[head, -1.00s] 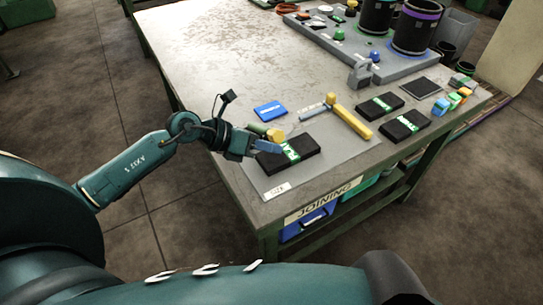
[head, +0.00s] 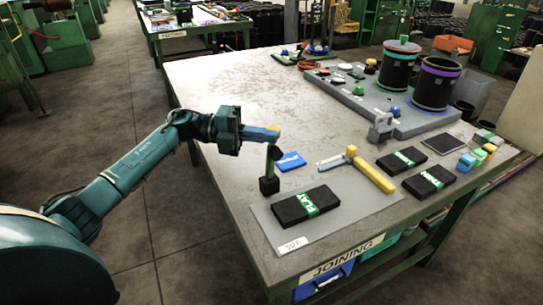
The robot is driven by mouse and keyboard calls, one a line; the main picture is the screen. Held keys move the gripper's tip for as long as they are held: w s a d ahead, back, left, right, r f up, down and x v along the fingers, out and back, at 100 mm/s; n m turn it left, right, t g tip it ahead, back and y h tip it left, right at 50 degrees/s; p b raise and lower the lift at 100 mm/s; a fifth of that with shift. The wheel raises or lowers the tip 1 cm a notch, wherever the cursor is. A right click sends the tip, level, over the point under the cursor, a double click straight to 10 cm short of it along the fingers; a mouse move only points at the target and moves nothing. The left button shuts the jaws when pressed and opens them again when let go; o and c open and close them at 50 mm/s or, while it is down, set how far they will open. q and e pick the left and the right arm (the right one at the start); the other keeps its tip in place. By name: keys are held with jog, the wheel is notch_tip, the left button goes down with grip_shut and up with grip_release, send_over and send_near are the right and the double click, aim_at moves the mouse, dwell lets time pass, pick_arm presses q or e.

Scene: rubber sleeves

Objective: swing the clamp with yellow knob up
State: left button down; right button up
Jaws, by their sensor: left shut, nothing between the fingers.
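The clamp stands at the left part of the grey mat, in the head view. Its green arm (head: 270,166) points up from a small dark base (head: 269,186). A dark round part sits beside the arm, and the yellow knob (head: 275,130) shows at the top. My left gripper (head: 268,134) is shut, with its blue fingertips level with and right at the yellow knob. Nothing shows between the fingers; whether they touch the knob I cannot tell. The black block with a green FLAT label (head: 290,210) lies on the mat, clear of the clamp arm. My right gripper is out of view.
A yellow bar with a yellow knob (head: 371,174) lies to the right. More black blocks (head: 429,181) and a grey board (head: 345,95) with dark cylinders stand farther right. The table's left back area is clear.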

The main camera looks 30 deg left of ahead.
pick_arm(q)
jog(key=w+a+n, duration=0.1)
jog(key=w+a+n+h+b, duration=0.1)
jog(key=a, duration=0.1)
jog(key=shift+w+r+n+b, duration=0.2)
jog(key=shift+n+b, duration=0.1)
jog(key=shift+a+t, duration=0.1)
jog(key=shift+t, duration=0.3)
jog(key=shift+a+r, duration=0.1)
